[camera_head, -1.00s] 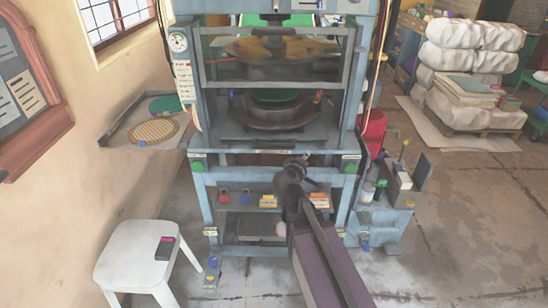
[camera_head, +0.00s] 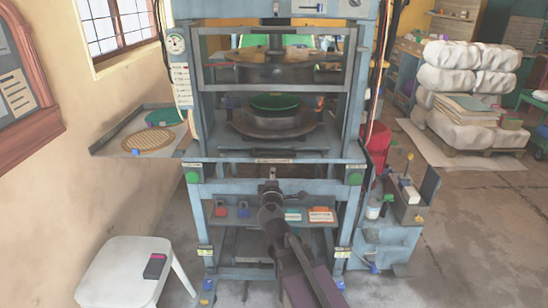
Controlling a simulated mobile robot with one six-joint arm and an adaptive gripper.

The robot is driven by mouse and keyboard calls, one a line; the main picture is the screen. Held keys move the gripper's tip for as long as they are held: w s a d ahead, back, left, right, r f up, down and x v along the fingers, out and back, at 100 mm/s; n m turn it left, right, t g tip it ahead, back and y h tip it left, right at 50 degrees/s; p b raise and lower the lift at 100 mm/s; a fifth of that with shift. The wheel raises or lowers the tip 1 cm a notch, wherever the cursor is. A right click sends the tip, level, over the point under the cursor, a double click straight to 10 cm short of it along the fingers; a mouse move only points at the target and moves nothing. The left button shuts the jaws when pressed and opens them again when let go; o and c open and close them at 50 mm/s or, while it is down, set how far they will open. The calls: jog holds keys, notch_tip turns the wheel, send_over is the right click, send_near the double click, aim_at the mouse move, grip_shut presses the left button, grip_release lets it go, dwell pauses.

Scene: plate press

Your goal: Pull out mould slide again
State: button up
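The blue-grey press (camera_head: 352,110) stands straight ahead. In its opening, a round dark mould (camera_head: 275,124) with a green disc (camera_head: 275,101) on top rests on a flat grey plate (camera_head: 235,143), which seems to be the mould slide. A front crossbar (camera_head: 225,161) runs below that plate. My gripper (camera_head: 269,186) is in front of the press, just below the crossbar in the picture. It is small and seen from behind, so I cannot tell whether its fingers are open or whether it touches the press. No handle of the slide can be made out.
Green buttons (camera_head: 192,177) sit at the press's front corners. A shelf below holds padlocks (camera_head: 221,209) and tags (camera_head: 320,215). A white stool (camera_head: 112,262) with a handset (camera_head: 155,266) stands at lower left. A side tray (camera_head: 118,140) juts out left; a cart (camera_head: 392,235) stands right.

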aim_at(274, 155)
jog(key=shift+w, duration=0.15)
jog(key=w, duration=0.9)
jog(key=w+d, duration=0.1)
jog(key=w, duration=0.3)
jog(key=shift+w+d, duration=0.1)
jog(key=shift+w, duration=0.15)
jog(key=shift+c, duration=0.2)
grip_shut()
